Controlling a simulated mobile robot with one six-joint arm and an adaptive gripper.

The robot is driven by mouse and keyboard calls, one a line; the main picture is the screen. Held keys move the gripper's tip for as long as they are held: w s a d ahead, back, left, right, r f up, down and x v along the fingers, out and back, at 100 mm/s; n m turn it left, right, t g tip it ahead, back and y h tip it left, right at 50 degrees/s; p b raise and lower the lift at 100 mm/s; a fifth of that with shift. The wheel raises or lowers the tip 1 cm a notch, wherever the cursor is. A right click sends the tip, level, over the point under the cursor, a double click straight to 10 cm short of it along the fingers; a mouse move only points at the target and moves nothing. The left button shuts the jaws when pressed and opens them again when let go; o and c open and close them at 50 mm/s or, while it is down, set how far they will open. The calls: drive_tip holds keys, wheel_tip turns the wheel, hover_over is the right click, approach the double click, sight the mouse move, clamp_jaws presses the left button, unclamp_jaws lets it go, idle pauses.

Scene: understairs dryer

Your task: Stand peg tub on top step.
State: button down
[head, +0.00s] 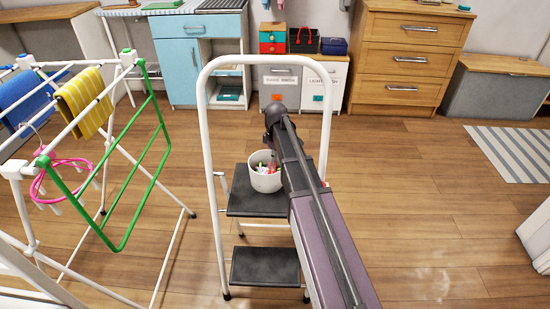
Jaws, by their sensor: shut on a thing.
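The peg tub (265,181) is a small white round tub with colourful pegs showing at its open top. It is upright, in line with the dark top step (250,207) of a white-framed step stool. From this angle I cannot tell whether its base rests on the step or is just above it. My gripper (273,163) points down at the tub's right rim and is shut on the tub. My own arm hides much of the gripper and the right part of the top step.
A lower step (265,267) is below. The stool's tall white hoop rail (212,115) rises around my arm. A drying rack (125,165) with cloths and a pink hanger stands left. Cabinets and a wooden drawer unit (405,55) line the back.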

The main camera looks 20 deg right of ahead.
drive_tip(key=c, duration=0.8)
unclamp_jaws()
drive_tip(key=shift+r, duration=0.2)
wheel_tip(320, 180, up, 12)
drive_tip(key=p, duration=1.2)
drive_tip(key=shift+w+d+p, duration=0.2)
drive_tip(key=shift+w+p, duration=0.05)
drive_tip(key=shift+p, duration=0.1)
drive_tip(key=s+a+m, duration=0.2)
drive_tip(key=s+m, duration=0.3)
drive_tip(key=s, duration=0.6)
drive_tip(key=s+a+m, duration=0.3)
drive_tip(key=s+m, duration=0.2)
drive_tip(key=s, duration=0.6)
drive_tip(key=shift+s+a+m+t+h, duration=0.3)
